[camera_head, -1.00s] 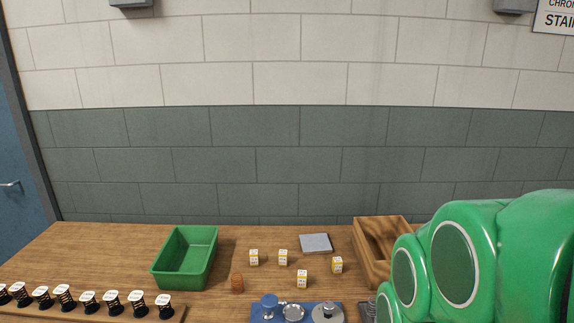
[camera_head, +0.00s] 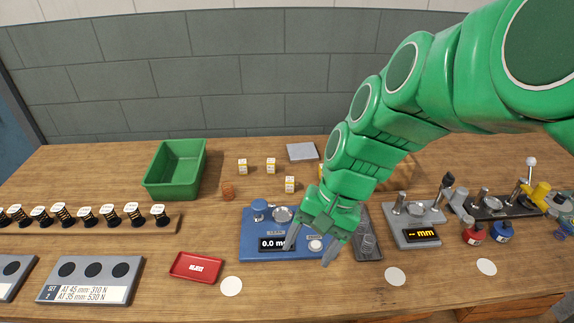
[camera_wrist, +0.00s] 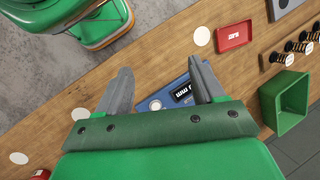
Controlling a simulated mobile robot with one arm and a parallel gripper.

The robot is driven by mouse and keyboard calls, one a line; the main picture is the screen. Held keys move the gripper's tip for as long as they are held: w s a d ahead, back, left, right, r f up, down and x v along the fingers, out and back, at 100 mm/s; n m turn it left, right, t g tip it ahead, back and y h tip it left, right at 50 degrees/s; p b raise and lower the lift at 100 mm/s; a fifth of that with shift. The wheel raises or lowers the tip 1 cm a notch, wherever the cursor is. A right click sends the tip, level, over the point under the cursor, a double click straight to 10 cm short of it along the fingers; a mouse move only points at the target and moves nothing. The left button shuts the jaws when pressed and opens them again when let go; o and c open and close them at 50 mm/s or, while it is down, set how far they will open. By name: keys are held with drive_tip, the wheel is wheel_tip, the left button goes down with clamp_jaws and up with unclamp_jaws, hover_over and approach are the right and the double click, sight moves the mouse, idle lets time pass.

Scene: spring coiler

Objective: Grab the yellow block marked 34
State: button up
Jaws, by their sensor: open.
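Several small yellow-and-white blocks stand on the wooden table. One is at the left (camera_head: 242,166), one beside it (camera_head: 270,165), and one nearer the front (camera_head: 290,184). Another block (camera_head: 321,171) is partly hidden behind my arm. Their markings are too small to read, so I cannot tell which is 34. My gripper (camera_head: 308,254) is open and empty above the front edge of the blue scale (camera_head: 250,226), in front of the blocks and to their right. The wrist view shows my open gripper (camera_wrist: 160,92) over the table, with no blocks visible.
A row of springs (camera_head: 88,215) is at the left. A red tray (camera_head: 196,267) lies in front. Gauges (camera_head: 414,212) stand right.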

drive_tip(key=w+a+m+y, duration=0.3)
drive_tip(key=w+a+m, duration=0.1)
drive_tip(key=w, duration=0.6)
drive_tip(key=m+t+y, duration=0.4)
drive_tip(key=m+t, duration=0.2)
drive_tip(key=m, duration=0.9)
hover_over(294, 192)
drive_tip(key=d, duration=0.3)
wheel_tip(294, 192, down, 12)
drive_tip(key=shift+a+f+t, duration=0.15)
drive_tip(key=shift+f, duration=0.75)
drive_tip(key=shift+a+f+t, duration=0.1)
drive_tip(key=shift+f+t, duration=0.05)
drive_tip(key=shift+f, duration=0.7)
drive_tip(key=f, duration=0.3)
drive_tip(key=shift+a, duration=0.2)
drive_tip(key=shift+x, duration=1)
drive_tip(key=shift+w+a, duration=0.2)
drive_tip(key=shift+a, duration=0.1)
